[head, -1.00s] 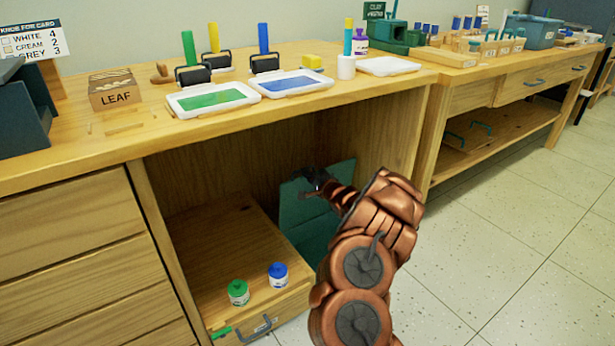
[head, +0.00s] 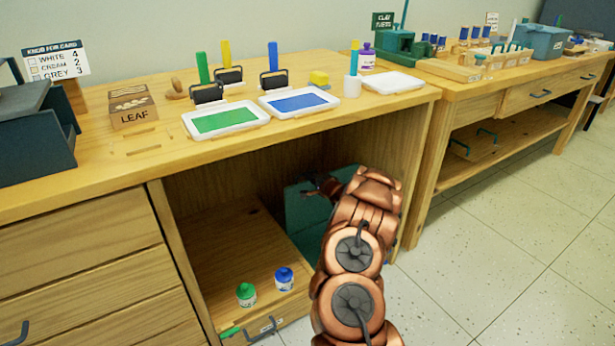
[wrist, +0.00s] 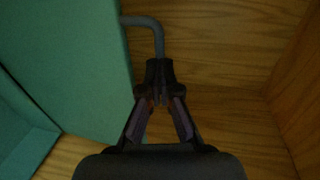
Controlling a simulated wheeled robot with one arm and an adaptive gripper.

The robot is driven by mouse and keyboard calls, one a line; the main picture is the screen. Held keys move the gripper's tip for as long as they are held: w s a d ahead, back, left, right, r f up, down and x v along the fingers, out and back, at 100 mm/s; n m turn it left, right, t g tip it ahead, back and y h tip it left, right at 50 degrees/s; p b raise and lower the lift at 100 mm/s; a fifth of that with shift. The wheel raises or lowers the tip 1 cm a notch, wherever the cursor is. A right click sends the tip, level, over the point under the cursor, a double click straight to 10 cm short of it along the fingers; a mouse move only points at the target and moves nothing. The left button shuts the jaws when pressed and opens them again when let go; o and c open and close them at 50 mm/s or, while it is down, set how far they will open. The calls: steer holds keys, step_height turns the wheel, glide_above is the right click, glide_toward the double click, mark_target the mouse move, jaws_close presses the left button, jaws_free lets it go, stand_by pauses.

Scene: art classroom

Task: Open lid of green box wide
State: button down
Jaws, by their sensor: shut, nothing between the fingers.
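The green box (head: 312,244) stands in the open bay under the workbench, mostly hidden behind my arm. Its green lid (head: 298,208) stands raised as an upright panel. In the wrist view the lid (wrist: 75,60) fills the upper left, and a grey bent handle (wrist: 145,22) sticks out from its edge. My gripper (head: 315,184) is at the lid's upper part. In the wrist view my gripper (wrist: 160,97) is shut and empty, with its fingertips just below the handle's bent end. I cannot tell whether they touch it.
The bay's wooden side wall (wrist: 302,90) is at the right. The benchtop (head: 90,165) lies above. Floor on the right is clear.

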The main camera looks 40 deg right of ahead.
steer(key=w+p, duration=0.1)
steer(key=p, duration=0.1)
steer(key=w+p, duration=0.1)
steer(key=p, duration=0.2)
steer(key=w+g+p, duration=0.1)
steer(key=p, duration=0.1)
steer(key=shift+w+d+r, duration=0.1)
steer(key=shift+d+r, duration=0.2)
steer(key=shift+r, duration=0.05)
steer(key=p, duration=0.1)
steer(key=w+p, duration=0.1)
steer(key=shift+w+a+f+g+p, duration=0.25)
steer(key=shift+a+g+p, duration=0.05)
steer(key=shift+a, duration=0.1)
steer(key=shift+s, duration=0.1)
steer(key=shift+s+r+p, duration=0.35)
steer(key=shift+s+p, duration=0.1)
steer(key=shift+s, duration=0.05)
steer(key=p+v, duration=0.2)
steer(key=v, duration=1)
steer(key=shift+s+p, duration=0.35)
steer(key=shift+s, duration=0.05)
